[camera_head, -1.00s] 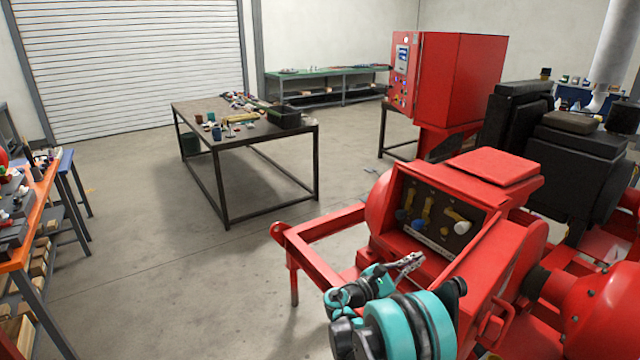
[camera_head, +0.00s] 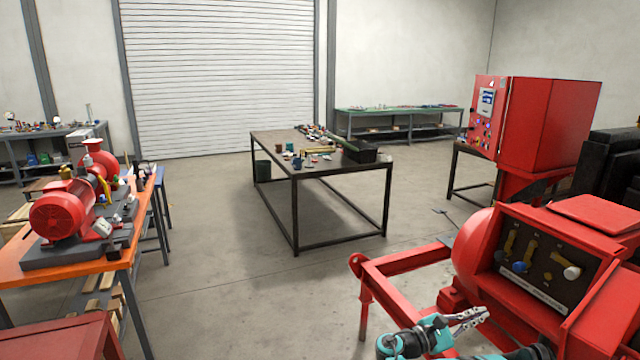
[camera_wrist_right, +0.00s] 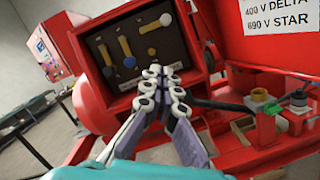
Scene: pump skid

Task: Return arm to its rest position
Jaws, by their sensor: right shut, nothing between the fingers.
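My right arm, teal and black, comes in at the bottom right of the head view. Its gripper (camera_head: 470,318) is shut and empty, in front of the red pump skid housing (camera_head: 612,305). In the right wrist view the gripper (camera_wrist_right: 160,72) has its fingers together, pointing at the dark terminal panel (camera_wrist_right: 178,30). The panel (camera_head: 520,285) has yellow bars and blue, white and brass-coloured knobs. No contact between fingers and panel can be made out. My left gripper is not in view.
The red skid frame (camera_head: 410,262) juts out left of the housing. A dark table (camera_head: 275,150) with parts stands mid-room. An orange bench (camera_head: 30,274) with a red pump (camera_head: 62,210) is at left. A red control cabinet (camera_head: 550,120) stands behind. The floor between is clear.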

